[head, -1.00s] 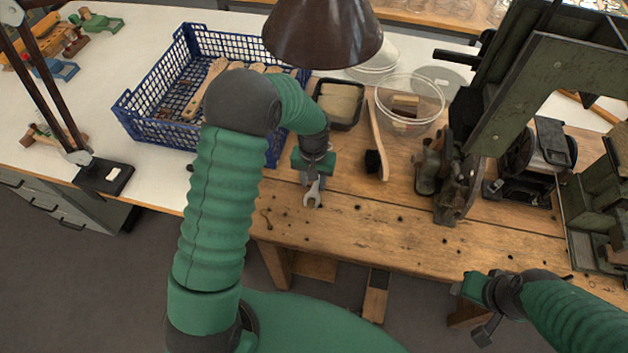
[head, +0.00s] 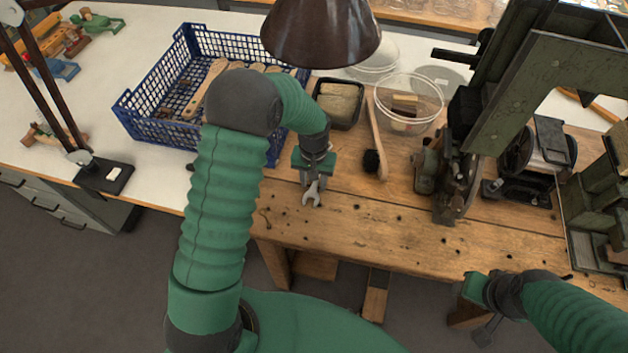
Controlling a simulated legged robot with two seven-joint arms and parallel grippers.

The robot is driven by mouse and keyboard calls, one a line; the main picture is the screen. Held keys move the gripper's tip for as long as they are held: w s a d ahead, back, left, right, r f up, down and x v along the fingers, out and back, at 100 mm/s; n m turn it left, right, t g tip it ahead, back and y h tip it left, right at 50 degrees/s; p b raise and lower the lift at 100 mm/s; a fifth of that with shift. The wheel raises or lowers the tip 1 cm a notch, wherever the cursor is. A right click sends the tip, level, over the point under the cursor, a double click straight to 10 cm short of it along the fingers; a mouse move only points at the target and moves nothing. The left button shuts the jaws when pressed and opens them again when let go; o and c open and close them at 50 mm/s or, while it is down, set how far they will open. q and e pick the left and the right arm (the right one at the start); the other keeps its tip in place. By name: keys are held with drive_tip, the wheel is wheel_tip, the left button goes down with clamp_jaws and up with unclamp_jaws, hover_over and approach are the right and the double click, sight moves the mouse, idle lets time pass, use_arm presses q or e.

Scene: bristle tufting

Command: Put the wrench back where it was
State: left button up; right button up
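The wrench (head: 312,195) is a small grey metal tool with an open jaw at its lower end. It hangs from my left gripper (head: 313,180) at the left part of the wooden bench (head: 350,225), jaw toward the front edge. The gripper points down and appears shut on the wrench's upper part, which the fingers hide. Whether the jaw touches the bench top is hard to tell. My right gripper (head: 485,322) is off the bench's front edge at lower right, with nothing visible in it; its finger gap is unclear.
A blue crate (head: 150,132) with brushes stands left. A black tray (head: 338,122), a long-handled brush (head: 376,135) and a clear round tub (head: 432,88) lie behind. A dark lamp shade (head: 320,32) hangs above. Green machines (head: 455,180) fill the right. The bench front is mostly clear.

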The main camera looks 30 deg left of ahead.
use_arm(q)
wheel_tip(320, 180, up, 12)
drive_tip(key=s+d+m+t, duration=0.1)
drive_tip(key=s+d, duration=0.1)
drive_tip(key=s, duration=0.5)
drive_tip(key=s+d+m+t+p, duration=0.1)
drive_tip(key=s+d+m, duration=0.1)
drive_tip(key=s, duration=0.5)
drive_tip(key=shift+s+d+t, duration=0.3)
drive_tip(key=shift+s+d, duration=0.1)
drive_tip(key=shift+d, duration=0.3)
drive_tip(key=shift+d+r, duration=0.1)
drive_tip(key=shift+r, duration=0.05)
